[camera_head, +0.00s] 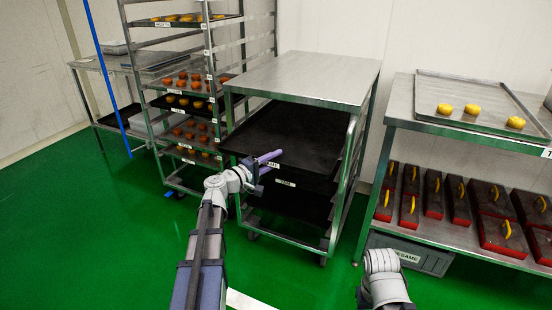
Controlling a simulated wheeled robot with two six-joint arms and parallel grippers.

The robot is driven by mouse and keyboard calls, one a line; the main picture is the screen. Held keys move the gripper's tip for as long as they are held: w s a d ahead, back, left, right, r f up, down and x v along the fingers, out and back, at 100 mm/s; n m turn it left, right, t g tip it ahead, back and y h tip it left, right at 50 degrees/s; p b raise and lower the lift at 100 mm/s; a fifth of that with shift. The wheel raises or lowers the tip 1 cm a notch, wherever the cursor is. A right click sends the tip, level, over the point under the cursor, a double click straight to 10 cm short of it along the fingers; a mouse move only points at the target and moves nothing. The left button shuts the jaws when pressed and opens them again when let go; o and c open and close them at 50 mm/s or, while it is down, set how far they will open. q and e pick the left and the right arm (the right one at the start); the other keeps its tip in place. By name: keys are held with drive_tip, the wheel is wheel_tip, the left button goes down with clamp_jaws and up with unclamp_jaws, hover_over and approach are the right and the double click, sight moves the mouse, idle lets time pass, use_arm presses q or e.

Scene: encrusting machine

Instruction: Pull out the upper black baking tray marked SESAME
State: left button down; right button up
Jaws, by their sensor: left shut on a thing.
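The upper black baking tray (300,132) lies level and empty in the steel cart, under its flat top. A white label (273,165) is on its front edge, partly hidden by my gripper and too small to read fully. My left gripper (269,161), with purple fingers, is shut on the front edge of this tray beside the label. A second black tray (305,185) with its own white label sits just below. My right arm shows at the bottom right, but its gripper is out of view.
The cart (310,75) stands on green floor. A tall rack (208,50) with trays of buns stands close on its left. A steel table (400,105) on the right holds a tray with yellow buns, red boxes below and a grey bin (425,258) underneath. Floor in front is clear.

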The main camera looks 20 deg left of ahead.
use_arm(q)
drive_tip(key=s, duration=0.7)
drive_tip(key=shift+a, duration=0.1)
drive_tip(key=shift+w, duration=0.1)
drive_tip(key=c, duration=0.6)
unclamp_jaws()
drive_tip(key=shift+v, duration=3.9)
drive_tip(key=shift+a, duration=0.1)
